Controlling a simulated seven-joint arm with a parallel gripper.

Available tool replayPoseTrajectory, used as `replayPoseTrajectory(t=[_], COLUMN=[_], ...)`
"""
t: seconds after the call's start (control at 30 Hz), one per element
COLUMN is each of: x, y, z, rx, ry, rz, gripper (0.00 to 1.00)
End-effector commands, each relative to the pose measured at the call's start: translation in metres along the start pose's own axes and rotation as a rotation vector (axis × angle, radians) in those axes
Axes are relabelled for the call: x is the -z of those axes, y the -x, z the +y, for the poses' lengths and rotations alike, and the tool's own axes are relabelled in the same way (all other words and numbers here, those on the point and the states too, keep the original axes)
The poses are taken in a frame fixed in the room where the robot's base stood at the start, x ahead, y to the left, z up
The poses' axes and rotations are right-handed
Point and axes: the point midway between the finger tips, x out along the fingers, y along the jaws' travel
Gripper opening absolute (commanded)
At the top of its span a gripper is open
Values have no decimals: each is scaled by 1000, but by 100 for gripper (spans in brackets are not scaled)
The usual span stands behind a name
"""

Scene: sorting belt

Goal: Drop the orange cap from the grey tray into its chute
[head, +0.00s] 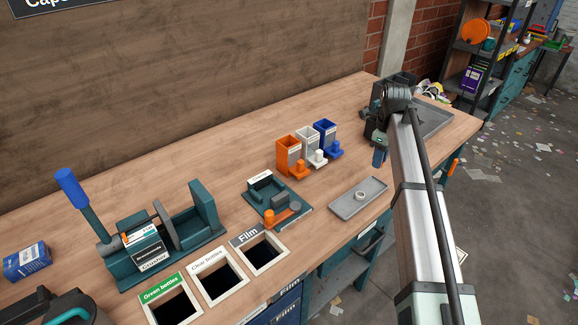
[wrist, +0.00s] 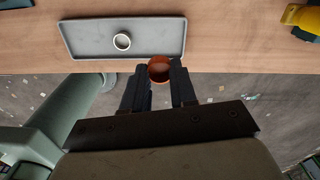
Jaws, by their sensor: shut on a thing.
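In the wrist view my gripper (wrist: 160,75) is shut on the orange cap (wrist: 159,64), a small open ring held between the fingertips. The cap appears just off the near-right corner of the grey tray (wrist: 88,42), by the table's front edge. The tray also shows in the head view (head: 342,209), with a pale ring-shaped cap (head: 360,195) on it; that cap shows in the wrist view (wrist: 122,41) too. The orange chute (head: 287,146) stands left of the white chute (head: 307,137) and the blue chute (head: 325,128). The held cap is not visible in the head view.
A teal fixture (head: 262,186) with an orange knob stands left of the tray. Square bottle and film openings (head: 222,275) lie along the table front. A larger grey tray (head: 436,123) is at the far end. Bare tabletop lies between the chutes and the small tray.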

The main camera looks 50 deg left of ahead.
Motion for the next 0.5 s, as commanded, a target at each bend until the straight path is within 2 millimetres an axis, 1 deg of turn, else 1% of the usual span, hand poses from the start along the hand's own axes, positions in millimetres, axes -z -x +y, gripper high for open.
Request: replayPoseTrajectory(t=[0.17, 0.27, 0.37, 0.47, 0.5], x=[-1, -9, -27, -55, -68], y=[0, 0, 2, 6, 9], z=[1, 6, 18, 36, 43], rx=[0, 0, 0, 0, 0], ry=[2, 13, 39, 79, 96], rz=[0, 0, 0, 0, 0], gripper=[0, 0, 0, 0, 0])
